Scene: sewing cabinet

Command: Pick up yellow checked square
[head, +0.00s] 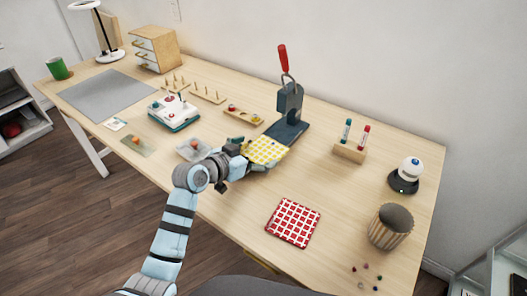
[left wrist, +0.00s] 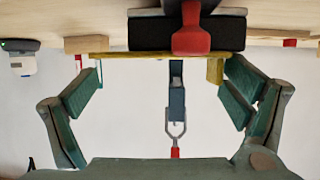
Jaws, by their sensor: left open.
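The yellow checked square (head: 266,148) lies in the middle of the table, just in front of the hand press. My left gripper (head: 258,156) is at its near edge, with its fingers spread and part of the square between them. In the left wrist view, which looks upside down, the square shows edge-on as a thin yellow strip (left wrist: 120,56) across the gap of the open left gripper (left wrist: 162,72). I cannot tell whether a finger touches it. My right gripper is not in view.
The hand press (head: 290,105) with a red handle stands right behind the square. A red checked square (head: 293,222) lies nearer the front edge. A clear tray (head: 193,149) sits left of the gripper. A striped basket (head: 389,230) stands at right. Table between is free.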

